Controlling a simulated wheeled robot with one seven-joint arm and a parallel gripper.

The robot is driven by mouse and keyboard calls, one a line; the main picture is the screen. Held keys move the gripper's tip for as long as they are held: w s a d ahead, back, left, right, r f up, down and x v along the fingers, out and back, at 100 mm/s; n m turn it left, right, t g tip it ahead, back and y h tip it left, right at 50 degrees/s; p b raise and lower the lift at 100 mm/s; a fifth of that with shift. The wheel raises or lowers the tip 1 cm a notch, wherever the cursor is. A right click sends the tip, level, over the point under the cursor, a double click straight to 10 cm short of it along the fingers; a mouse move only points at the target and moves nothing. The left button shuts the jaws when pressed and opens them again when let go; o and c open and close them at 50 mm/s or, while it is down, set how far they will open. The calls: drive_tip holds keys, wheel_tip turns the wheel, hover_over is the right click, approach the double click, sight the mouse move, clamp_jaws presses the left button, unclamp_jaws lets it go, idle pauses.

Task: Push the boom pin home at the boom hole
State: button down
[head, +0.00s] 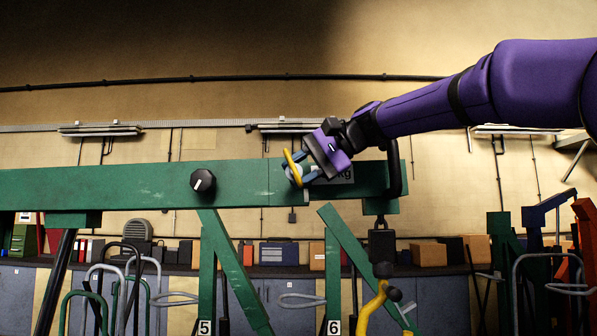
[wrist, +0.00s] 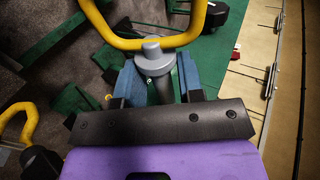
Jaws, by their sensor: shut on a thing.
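The boom pin has a yellow loop handle (head: 289,167) and a grey collar (wrist: 152,50). My gripper (head: 303,172) is shut on the pin, and in the wrist view its blue fingers (wrist: 160,82) stand on both sides of the grey shank below the collar. The loop handle (wrist: 160,40) points away from my wrist. The green boom (head: 130,186) runs level across the head view, with the pin in front of its right part. The boom hole and the pin's far end are hidden, so I cannot tell how deep the pin sits.
A black knob (head: 203,181) sits on the boom left of the pin. A black bracket (head: 394,168) stands at the boom's right end, above a hanging yellow hook (head: 372,308). Green stands marked 5 and 6 rise below.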

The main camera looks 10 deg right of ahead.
drive_tip(key=shift+w+d, duration=0.25)
drive_tip(key=shift+w, duration=1)
drive_tip(key=shift+w+d, duration=0.2)
drive_tip(key=shift+w, duration=1)
drive_tip(key=c, duration=0.7)
unclamp_jaws()
drive_tip(key=shift+o, duration=0.2)
drive_tip(key=shift+w+f, duration=0.1)
drive_tip(key=shift+d, duration=0.1)
